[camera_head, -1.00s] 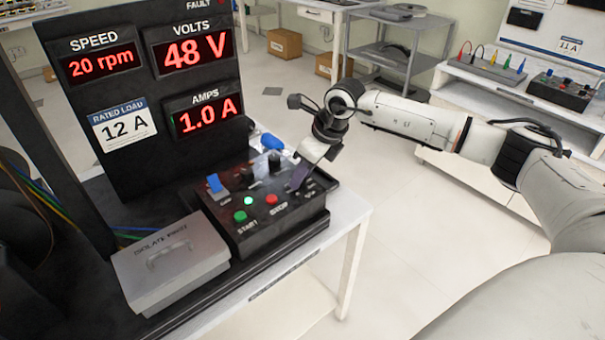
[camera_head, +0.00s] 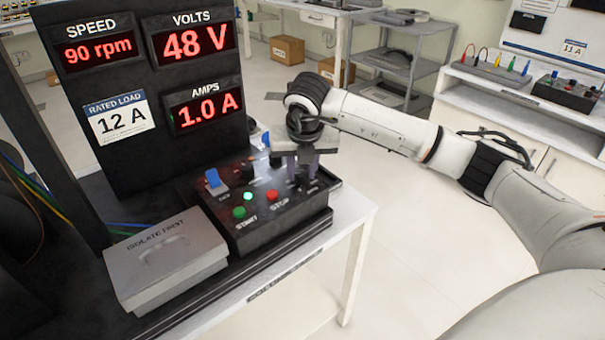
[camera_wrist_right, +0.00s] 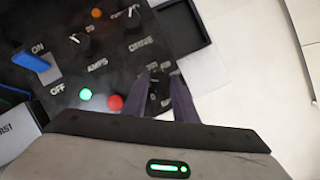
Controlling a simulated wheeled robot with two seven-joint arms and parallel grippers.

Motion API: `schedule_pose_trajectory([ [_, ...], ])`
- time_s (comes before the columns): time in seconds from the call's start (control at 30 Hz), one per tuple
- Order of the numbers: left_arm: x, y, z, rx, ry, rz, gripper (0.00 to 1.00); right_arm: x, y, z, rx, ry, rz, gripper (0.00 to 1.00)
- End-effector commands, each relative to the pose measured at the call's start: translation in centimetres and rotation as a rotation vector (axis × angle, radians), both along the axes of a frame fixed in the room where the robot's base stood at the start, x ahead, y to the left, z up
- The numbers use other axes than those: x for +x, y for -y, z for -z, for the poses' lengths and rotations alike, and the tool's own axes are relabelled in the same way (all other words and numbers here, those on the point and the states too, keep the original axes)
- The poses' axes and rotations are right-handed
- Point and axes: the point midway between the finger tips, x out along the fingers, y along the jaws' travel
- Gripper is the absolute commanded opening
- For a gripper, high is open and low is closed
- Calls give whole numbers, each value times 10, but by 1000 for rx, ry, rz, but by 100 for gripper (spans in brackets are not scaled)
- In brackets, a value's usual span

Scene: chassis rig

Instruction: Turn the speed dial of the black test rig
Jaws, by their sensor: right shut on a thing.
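The black test rig's control box (camera_head: 285,215) carries a blue switch (camera_head: 214,182), green and red buttons and several black knobs. My right gripper (camera_head: 303,178) points down at the box's right end. In the right wrist view its two purple fingers (camera_wrist_right: 164,95) are shut on a dark knob (camera_wrist_right: 158,88), the speed dial by its place, mostly hidden between them. The speed display (camera_head: 98,50) reads 90 rpm. My left gripper is not in view.
A grey lidded box (camera_head: 165,260) marked ISOLATE FIRST stands left of the control box. Volts read 48 and amps 1.0; a rated load label (camera_head: 117,118) says 12 A. The knob marked AMPS (camera_wrist_right: 82,41) is close by. Open floor lies to the right.

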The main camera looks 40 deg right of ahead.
Motion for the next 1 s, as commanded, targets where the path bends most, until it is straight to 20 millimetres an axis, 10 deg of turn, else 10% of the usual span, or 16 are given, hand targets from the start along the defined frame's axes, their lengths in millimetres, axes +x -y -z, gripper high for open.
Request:
schedule_pose_trajectory([
  [0.93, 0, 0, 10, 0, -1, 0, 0, 1, -1, -1, 1, 2, 201, 3],
  [1.0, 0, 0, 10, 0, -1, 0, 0, 1, -1, -1, 1, 2, 201, 36],
])
